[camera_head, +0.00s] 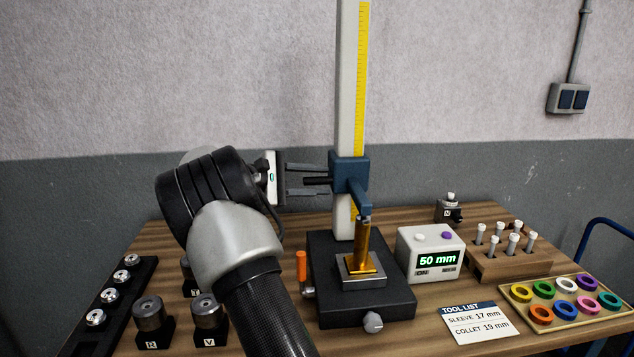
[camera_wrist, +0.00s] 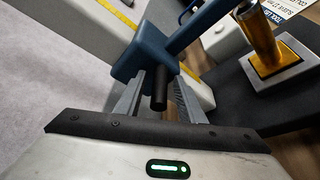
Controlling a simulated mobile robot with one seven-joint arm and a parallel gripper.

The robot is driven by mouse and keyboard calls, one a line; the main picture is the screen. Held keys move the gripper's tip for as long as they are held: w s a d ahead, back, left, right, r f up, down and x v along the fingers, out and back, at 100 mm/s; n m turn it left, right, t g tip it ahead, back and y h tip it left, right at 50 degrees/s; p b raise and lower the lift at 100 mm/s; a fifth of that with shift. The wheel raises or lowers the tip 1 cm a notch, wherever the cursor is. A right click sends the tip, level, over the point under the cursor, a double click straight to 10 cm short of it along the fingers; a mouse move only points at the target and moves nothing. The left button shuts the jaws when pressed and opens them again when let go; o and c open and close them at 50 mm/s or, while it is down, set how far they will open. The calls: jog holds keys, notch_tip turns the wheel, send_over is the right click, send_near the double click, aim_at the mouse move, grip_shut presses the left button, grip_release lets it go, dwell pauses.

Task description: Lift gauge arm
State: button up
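The height gauge's blue slider and gauge arm (camera_head: 349,176) sit on an upright white column (camera_head: 347,80) with a yellow scale. The arm's tip is at the top of a brass cylinder (camera_head: 362,241); I cannot tell whether they touch. The brass piece stands on a small metal block on the dark gauge base (camera_head: 335,307). A black handle rod (camera_wrist: 160,90) sticks out of the slider toward me. My gripper (camera_head: 321,178) is open, its two fingers on either side of the rod, with visible gaps in the wrist view (camera_wrist: 160,92).
A display box (camera_head: 430,252) reading 50 mm stands right of the base. Further right are a wooden peg rack (camera_head: 510,262), a tray of coloured rings (camera_head: 520,309) and a tool list card (camera_head: 480,322). An orange-handled tool (camera_head: 301,266) and marked holders (camera_head: 153,325) are at left.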

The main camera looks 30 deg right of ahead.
grip_shut()
jog(key=shift+r, duration=0.1)
notch_tip(320, 180, up, 23)
jog(key=p, duration=1.5)
jog(key=shift+w, duration=0.15)
notch_tip(320, 180, up, 13)
jog(key=shift+f+p, duration=0.15)
jog(key=shift+p, duration=1)
grip_release()
